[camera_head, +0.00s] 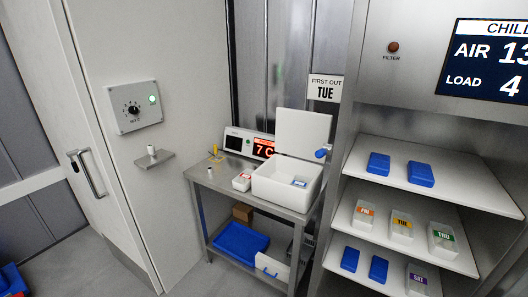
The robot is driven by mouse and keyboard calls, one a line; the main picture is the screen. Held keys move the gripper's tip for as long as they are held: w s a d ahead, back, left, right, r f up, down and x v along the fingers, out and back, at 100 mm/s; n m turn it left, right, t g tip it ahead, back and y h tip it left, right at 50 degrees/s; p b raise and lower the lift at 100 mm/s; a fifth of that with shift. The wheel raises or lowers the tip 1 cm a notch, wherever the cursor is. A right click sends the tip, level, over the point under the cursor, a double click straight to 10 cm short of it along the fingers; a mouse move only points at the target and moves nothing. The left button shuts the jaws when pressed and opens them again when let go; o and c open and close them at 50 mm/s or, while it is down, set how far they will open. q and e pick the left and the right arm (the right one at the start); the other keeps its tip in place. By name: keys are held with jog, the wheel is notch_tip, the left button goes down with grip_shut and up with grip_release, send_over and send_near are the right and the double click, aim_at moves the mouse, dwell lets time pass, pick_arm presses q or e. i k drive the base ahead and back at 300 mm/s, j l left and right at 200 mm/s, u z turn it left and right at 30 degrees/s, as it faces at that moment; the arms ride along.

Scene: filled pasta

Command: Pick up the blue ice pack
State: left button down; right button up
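Several flat blue blocks that look like ice packs lie on the white shelves at the right. Two are on the upper shelf: a left blue pack (378,163) and a right blue pack (420,174). Two more are on the lower shelf: a left blue pack (350,259) and a right blue pack (378,269). A small blue and white item (299,183) lies inside an open white box on the steel table; I cannot tell what it is. Neither of my grippers is in view.
The open white box (268,190) stands on the steel table (222,185). Labelled tubs, FRI (364,214), TUE (402,226) and THU (442,240), stand on the middle shelf. A blue tray (240,242) is under the table. A door handle (85,172) is at the left.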

aim_at(378, 272)
jog(key=z, duration=1.25)
